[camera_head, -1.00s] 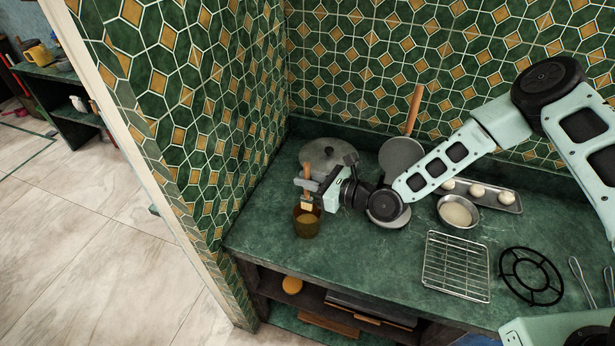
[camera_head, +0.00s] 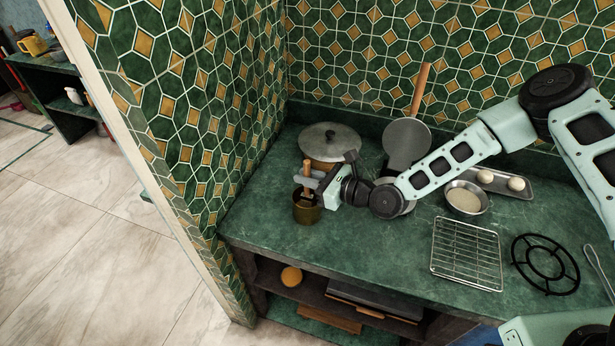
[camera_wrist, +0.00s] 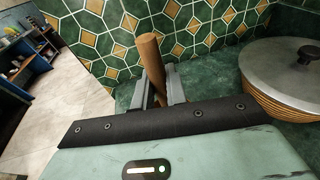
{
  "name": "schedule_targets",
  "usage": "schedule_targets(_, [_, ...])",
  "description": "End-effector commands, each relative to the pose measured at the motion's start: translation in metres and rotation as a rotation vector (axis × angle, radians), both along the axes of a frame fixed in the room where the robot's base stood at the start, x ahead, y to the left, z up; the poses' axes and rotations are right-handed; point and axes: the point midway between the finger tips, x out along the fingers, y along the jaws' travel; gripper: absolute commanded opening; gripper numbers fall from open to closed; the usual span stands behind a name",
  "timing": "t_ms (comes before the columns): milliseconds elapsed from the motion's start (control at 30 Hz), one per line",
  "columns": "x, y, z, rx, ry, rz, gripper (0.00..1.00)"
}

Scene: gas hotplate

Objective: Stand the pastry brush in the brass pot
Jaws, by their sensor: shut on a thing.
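The brass pot (camera_head: 307,212) stands upright on the green counter near its left end. My gripper (camera_head: 308,184) is just above the pot's mouth, shut on the pastry brush (camera_head: 307,169). The brush is roughly upright, wooden handle up. Its lower end and bristles are hidden inside the pot; whether they touch the bottom cannot be seen. In the wrist view the brush handle (camera_wrist: 150,55) rises between the fingers, leaning slightly, and the pot is hidden behind my gripper's body.
A lidded pot (camera_head: 330,143) stands just behind my gripper, and a pan (camera_head: 407,142) with a wooden handle leans at the back. A bowl (camera_head: 466,198), wire rack (camera_head: 467,255) and black burner grate (camera_head: 545,265) lie to the right. Tiled walls close the left and back.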

Motion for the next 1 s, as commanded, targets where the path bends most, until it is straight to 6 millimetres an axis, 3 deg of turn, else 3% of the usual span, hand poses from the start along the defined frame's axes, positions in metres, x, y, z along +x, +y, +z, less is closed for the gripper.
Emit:
schedule_targets(167, [0.000,0.000,0.000,0.000,0.000,0.000,0.00])
schedule_targets(200, [0.000,0.000,0.000,0.000,0.000,0.000,0.17])
schedule_targets(300, [0.000,0.000,0.000,0.000,0.000,0.000,0.39])
schedule_targets(767, [-0.002,-0.003,0.000,0.000,0.000,0.000,0.39])
schedule_targets(1000, [-0.020,-0.037,0.004,0.000,0.000,-0.003,0.39])
